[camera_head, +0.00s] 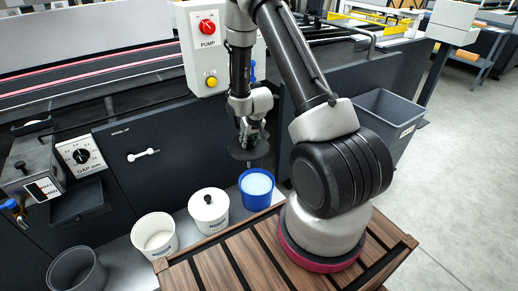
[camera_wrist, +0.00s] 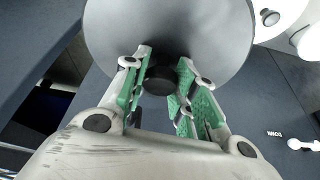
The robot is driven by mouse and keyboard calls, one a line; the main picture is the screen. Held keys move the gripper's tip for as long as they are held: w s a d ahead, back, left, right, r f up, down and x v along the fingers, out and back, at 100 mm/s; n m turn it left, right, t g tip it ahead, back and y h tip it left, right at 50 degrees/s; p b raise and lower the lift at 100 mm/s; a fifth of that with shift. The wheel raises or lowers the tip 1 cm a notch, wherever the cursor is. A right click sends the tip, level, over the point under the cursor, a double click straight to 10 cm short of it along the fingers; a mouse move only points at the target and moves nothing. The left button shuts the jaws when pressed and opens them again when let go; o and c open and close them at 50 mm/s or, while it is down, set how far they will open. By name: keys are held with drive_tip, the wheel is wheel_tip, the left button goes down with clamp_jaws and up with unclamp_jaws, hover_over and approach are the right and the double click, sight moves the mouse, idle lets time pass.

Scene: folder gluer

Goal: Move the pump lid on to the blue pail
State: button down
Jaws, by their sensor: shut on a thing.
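My gripper (camera_head: 249,132) is shut on the pump lid (camera_head: 249,150), a dark round disc. The wrist view shows the disc (camera_wrist: 170,25) from above, with its black knob between the green-padded fingers (camera_wrist: 164,88). The lid is in the air above the blue pail (camera_head: 257,203), apart from it. A short dark stem seems to show below the disc. The blue pail stands upright and open in the head view, with pale blue contents. In the wrist view, the pail cannot be made out; the disc hides what is below it.
A white pail with a black-knobbed lid (camera_head: 208,212), an open white pail (camera_head: 155,236) and a grey bin (camera_head: 76,270) stand left of the blue pail. The dark machine front (camera_head: 140,160) is behind. A larger grey bin (camera_head: 383,120) is at right.

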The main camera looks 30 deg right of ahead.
sight(258, 147)
drive_tip(key=d+f, duration=0.1)
drive_tip(key=f, duration=0.1)
drive_tip(key=s+d+f, duration=0.1)
drive_tip(key=d+f, duration=0.1)
drive_tip(key=f, duration=0.1)
drive_tip(key=shift+s+f, duration=0.25)
drive_tip(key=shift+f, duration=0.1)
wheel_tip(258, 147, down, 15)
idle(0.6)
drive_tip(key=shift+f, duration=0.1)
drive_tip(key=c, duration=1.1)
unclamp_jaws()
drive_tip(key=shift+o, duration=0.2)
drive_tip(key=v, duration=1.2)
drive_tip(key=shift+a, duration=0.2)
